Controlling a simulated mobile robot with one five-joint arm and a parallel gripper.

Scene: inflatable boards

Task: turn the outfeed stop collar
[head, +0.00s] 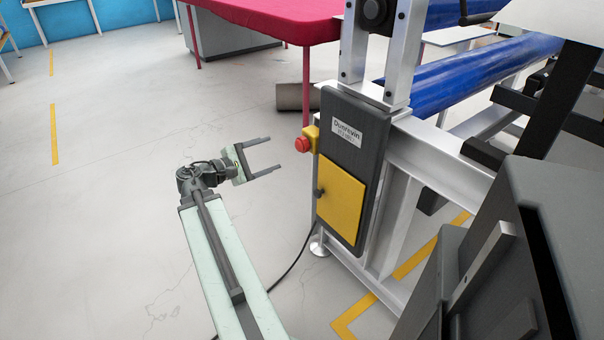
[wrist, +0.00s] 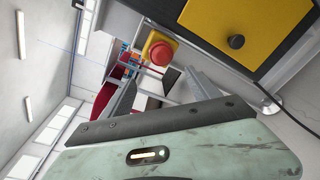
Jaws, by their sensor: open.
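A red round stop button (head: 302,144) sits on a yellow box (head: 312,133) on the left side of the machine's dark control panel. In the wrist view the red button (wrist: 161,54) faces the camera, with part of the yellow housing (wrist: 152,43) around it. No separate collar can be made out at this size. My gripper (head: 275,155) is open and empty, its two fingers pointing right toward the button. In the head view the fingertips appear a little left of the button, apart from it; the exact depth is hard to judge.
The panel's yellow door (head: 341,201) with a dark knob (wrist: 236,41) is below the button. The machine's silver frame (head: 435,155) and blue rollers (head: 480,75) are at right. A pink-covered table (head: 275,17) stands behind. A black cable (head: 293,262) lies on the floor. Floor at left is clear.

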